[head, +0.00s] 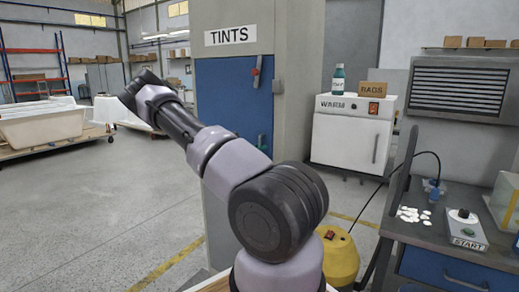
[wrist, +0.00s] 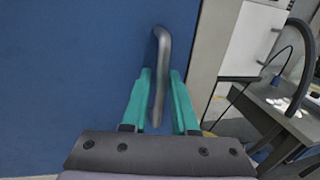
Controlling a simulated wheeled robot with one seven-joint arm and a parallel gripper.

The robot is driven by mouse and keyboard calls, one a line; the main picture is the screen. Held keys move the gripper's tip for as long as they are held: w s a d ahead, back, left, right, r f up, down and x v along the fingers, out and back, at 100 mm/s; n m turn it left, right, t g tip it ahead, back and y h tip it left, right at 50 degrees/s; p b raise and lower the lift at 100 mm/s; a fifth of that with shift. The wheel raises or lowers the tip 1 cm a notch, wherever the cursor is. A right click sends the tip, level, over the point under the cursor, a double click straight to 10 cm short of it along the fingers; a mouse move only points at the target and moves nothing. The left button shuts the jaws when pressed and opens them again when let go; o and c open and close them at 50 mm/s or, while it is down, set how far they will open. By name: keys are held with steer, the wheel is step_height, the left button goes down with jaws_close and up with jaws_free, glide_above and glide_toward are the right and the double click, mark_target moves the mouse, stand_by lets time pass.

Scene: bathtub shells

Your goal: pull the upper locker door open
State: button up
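The locker stands in the middle of the head view under a TINTS sign, with a blue door (head: 222,92) that looks shut. I cannot tell which fitting this handle is.
A white cabinet (head: 348,138) with a bottle and RAGS box stands right of the locker. A workbench (head: 438,236) with a START button box (head: 465,230) and a yellow canister (head: 339,258) are at right. The floor at left is clear up to the white tubs (head: 45,127).

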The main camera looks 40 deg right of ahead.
jaws_close()
stand_by(1.4)
